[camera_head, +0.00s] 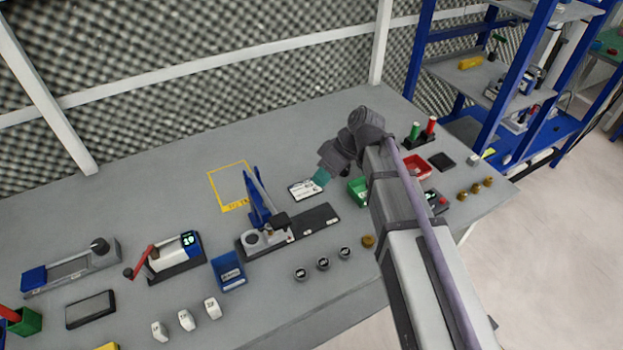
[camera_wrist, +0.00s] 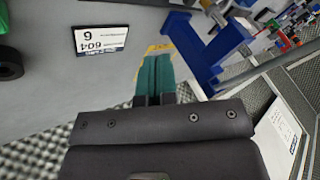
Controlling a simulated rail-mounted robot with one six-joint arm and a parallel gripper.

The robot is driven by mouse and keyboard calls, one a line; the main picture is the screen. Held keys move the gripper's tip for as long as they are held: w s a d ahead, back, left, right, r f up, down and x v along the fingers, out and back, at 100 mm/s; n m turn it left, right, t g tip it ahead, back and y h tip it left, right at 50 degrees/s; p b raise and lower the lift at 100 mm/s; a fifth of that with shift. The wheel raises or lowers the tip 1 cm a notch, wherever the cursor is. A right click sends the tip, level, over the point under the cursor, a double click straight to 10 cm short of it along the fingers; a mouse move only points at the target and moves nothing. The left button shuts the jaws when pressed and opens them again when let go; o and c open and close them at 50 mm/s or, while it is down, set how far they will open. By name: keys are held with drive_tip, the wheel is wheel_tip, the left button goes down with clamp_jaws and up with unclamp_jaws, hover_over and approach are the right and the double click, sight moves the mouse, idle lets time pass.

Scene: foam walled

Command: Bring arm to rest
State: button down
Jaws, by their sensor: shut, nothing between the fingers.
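My arm reaches over the grey table from the lower right in the head view. My gripper (camera_head: 321,178) is at its end, with teal fingers pointing down and left. The fingers are above or beside a white label card (camera_head: 305,189); the height cannot be told. The wrist view shows my gripper (camera_wrist: 156,72) with its two teal fingers together and nothing between them. The label card (camera_wrist: 101,39) with "604" and "9" is left of the fingers there.
A green bin (camera_head: 357,190) and a red bin (camera_head: 417,166) sit near my arm. Three dark round weights (camera_head: 323,264) lie in front. A blue shelf rack (camera_head: 480,80) stands behind right.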

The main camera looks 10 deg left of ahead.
drive_tip(key=s+d+f+m+t+h, duration=0.1)
drive_tip(key=s+d+m+h, duration=0.2)
drive_tip(key=d+m, duration=0.3)
drive_tip(key=s+d+f+m+t+h, duration=0.1)
drive_tip(key=s+d+m, duration=0.5)
drive_tip(key=d, duration=0.8)
drive_tip(key=shift+d+f+m+t+h, duration=0.3)
drive_tip(key=shift+f+m+h, duration=0.3)
drive_tip(key=shift+h, duration=0.6)
drive_tip(key=shift+s+a+r, duration=0.1)
